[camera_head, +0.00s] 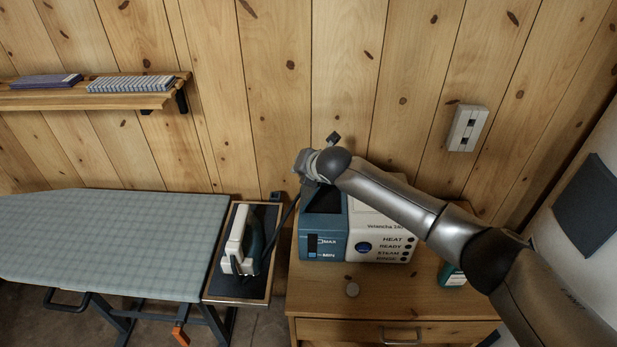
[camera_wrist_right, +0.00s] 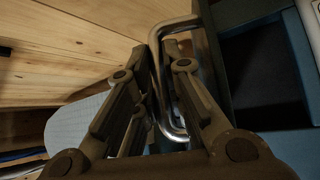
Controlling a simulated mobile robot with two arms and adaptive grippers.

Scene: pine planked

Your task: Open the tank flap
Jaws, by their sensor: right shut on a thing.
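The steam station (camera_head: 378,235) stands on the wooden cabinet, with a blue left part and a white front. Its blue tank part (camera_head: 323,222) has a dark recess (camera_head: 325,200) on top, which also shows dark inside a blue frame in the wrist view (camera_wrist_right: 262,70). My right gripper (camera_head: 308,168) is above the tank's upper left side. In the wrist view my right gripper (camera_wrist_right: 158,65) is shut on a bent metal handle (camera_wrist_right: 156,60), which runs between its fingers. The flap's outline is partly hidden, and I cannot tell its exact angle. My left gripper is out of view.
An iron (camera_head: 235,245) rests on its stand left of the cabinet (camera_head: 310,300), beside the ironing board (camera_head: 110,240). A teal item (camera_head: 453,276) sits under my arm. The plank wall is close behind.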

